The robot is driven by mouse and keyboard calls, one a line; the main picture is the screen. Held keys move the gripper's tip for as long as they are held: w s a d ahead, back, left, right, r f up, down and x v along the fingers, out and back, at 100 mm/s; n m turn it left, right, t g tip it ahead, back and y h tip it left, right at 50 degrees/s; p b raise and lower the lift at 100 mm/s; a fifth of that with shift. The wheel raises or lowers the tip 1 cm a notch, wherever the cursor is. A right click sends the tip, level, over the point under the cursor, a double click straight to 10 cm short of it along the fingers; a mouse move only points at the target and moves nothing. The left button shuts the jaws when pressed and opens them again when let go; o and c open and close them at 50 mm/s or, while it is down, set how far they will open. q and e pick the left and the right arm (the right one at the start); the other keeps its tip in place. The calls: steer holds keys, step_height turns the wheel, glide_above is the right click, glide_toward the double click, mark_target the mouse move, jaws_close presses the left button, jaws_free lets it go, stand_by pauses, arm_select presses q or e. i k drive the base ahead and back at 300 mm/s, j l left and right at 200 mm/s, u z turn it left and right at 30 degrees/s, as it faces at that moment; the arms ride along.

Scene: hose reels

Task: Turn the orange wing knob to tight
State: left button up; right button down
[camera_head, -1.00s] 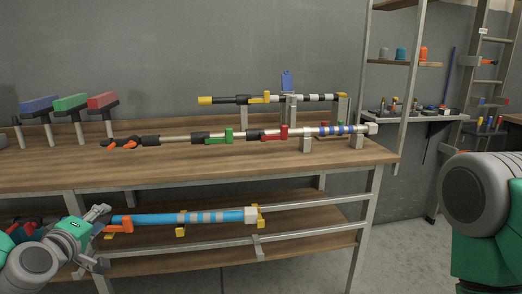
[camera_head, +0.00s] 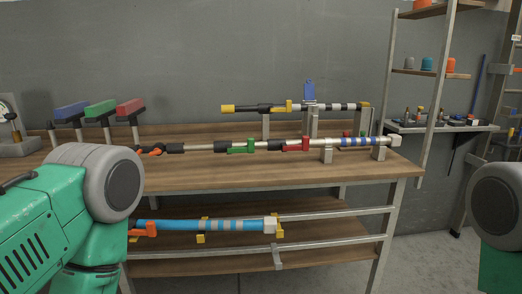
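An orange winged piece (camera_head: 143,230) sits at the left end of a blue pole (camera_head: 195,225) on the lower level of the bench. I cannot tell which is the task's wing knob, nor how far either is turned. My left arm fills the lower left, and its gripper is not visible. Only a joint of my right arm shows at the right edge; its gripper is out of view.
The long pole carries green (camera_head: 241,146) and red (camera_head: 296,144) clamps. A black and yellow pole (camera_head: 260,108) rests on stands behind it. Several coloured-handled tools (camera_head: 130,106) stand at the back left. The bench front (camera_head: 270,175) is clear. Shelves (camera_head: 440,75) stand at right.

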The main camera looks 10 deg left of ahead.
mark_target(157, 151)
steer(key=j+u, duration=0.1)
steer(key=u, duration=0.35)
steer(key=j+u, duration=0.15)
steer(key=u, duration=0.35)
